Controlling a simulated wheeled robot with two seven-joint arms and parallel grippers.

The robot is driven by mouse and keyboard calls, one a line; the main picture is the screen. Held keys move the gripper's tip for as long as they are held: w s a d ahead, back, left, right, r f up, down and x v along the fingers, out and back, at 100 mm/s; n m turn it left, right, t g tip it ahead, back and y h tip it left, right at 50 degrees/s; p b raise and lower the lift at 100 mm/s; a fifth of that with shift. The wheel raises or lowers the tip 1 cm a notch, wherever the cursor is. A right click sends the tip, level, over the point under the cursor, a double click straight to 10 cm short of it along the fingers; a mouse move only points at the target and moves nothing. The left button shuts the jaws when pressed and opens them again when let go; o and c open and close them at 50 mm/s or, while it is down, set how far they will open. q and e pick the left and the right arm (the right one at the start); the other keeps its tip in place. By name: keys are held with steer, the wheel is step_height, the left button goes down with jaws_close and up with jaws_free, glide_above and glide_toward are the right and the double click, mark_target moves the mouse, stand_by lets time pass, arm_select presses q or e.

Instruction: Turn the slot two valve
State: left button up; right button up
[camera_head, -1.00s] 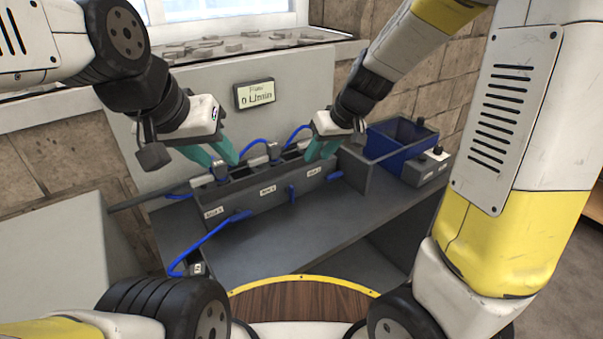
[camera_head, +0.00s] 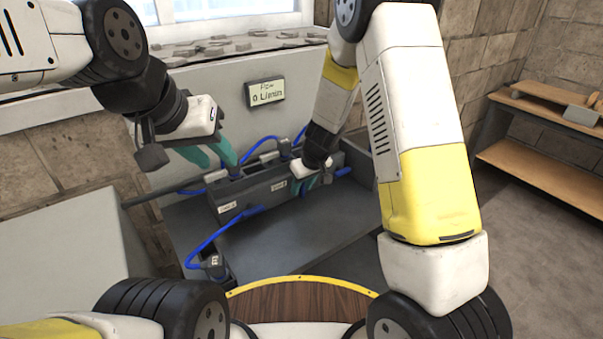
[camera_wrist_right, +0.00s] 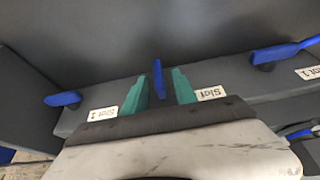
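A grey valve block (camera_head: 250,204) stands on the bench with slot labels and blue valve levers along its front. In the right wrist view the block's middle lever (camera_wrist_right: 157,79), above the label "Slot" with its number cut off, stands between my right gripper's teal fingers (camera_wrist_right: 160,88). The fingers are open, one on each side, with gaps visible. The slot 1 lever (camera_wrist_right: 284,51) and slot 3 lever (camera_wrist_right: 62,98) lie to either side. In the head view my right gripper (camera_head: 306,184) is at the block's front.
A flow display (camera_head: 265,93) on the wall panel reads 0. Blue hoses (camera_head: 207,241) run around the block.

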steer(key=shift+f, duration=0.15)
jaws_close()
steer(key=shift+w+d+y, duration=0.1)
steer(key=shift+y, duration=0.2)
steer(key=shift+w+d+m+g+y, duration=0.1)
steer(key=shift+d+m+g+y, duration=0.1)
steer(key=shift+g+y, duration=0.2)
steer(key=shift+w+d+m+g+y, duration=0.1)
steer(key=shift+m+g+y, duration=0.15)
steer(key=shift+y, duration=0.25)
steer(key=shift+f+m+g+y, duration=0.15)
steer(key=shift+m+g+y, duration=0.1)
steer(key=shift+g+y, duration=1.1)
steer(key=shift+t+y, duration=0.3)
steer(key=shift+y, duration=0.05)
jaws_free()
